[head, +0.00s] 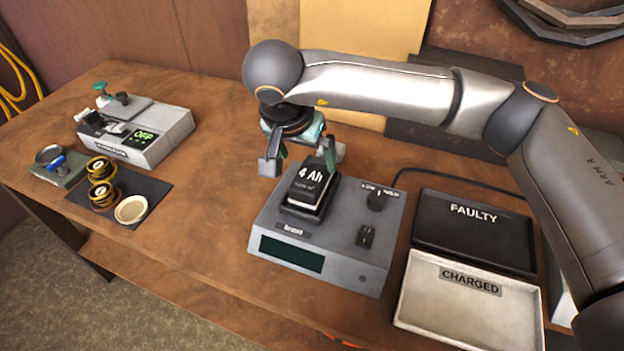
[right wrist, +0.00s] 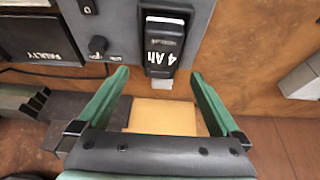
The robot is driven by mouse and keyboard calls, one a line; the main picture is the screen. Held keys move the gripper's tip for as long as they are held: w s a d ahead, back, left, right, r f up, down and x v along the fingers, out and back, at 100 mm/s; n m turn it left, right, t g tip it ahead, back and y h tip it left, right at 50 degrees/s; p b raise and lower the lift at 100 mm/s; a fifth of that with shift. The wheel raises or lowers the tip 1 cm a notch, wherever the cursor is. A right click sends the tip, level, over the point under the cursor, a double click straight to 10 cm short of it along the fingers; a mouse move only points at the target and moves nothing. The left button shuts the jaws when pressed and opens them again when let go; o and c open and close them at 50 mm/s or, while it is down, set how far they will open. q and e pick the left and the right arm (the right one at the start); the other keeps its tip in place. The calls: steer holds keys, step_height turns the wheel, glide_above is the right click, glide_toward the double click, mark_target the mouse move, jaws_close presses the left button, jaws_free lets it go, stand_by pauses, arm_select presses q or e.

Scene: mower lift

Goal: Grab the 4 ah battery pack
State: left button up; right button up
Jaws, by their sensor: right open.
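The black battery pack (head: 311,190) with a white "4 Ah" label sits on the grey charger (head: 262,222) in the middle of the bench. In the right wrist view the battery pack (right wrist: 166,42) shows upside down, beyond and between the two green fingers. My right gripper (head: 302,160) is open and empty, just behind and above the pack; in the head view one fingertip is to its left and the other partly behind it. The right wrist view shows the gripper (right wrist: 152,82) with its fingers wide apart and apart from the pack. My left gripper is not in view.
A black FAULTY tray (head: 470,238) and a white CHARGED tray (head: 425,275) stand right of the charger. A grey device reading OFF (head: 165,140) and several round weights (head: 103,180) are at left. The bench (head: 200,255) is clear between the weights and charger.

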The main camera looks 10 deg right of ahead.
mark_target(311, 174)
steer(key=x, duration=0.3)
steer(key=shift+w+f, duration=0.1)
steer(key=shift+f, duration=0.2)
steer(key=p+x, duration=0.1)
steer(key=x, duration=0.4)
steer(key=shift+a+p, duration=0.1)
steer(key=shift+p, duration=0.2)
steer(key=shift+w+f, duration=0.1)
steer(key=shift+f, duration=0.2)
steer(key=shift+f+b, duration=0.15)
steer(key=shift+b, duration=0.2)
steer(key=shift+c, duration=0.3)
jaws_close()
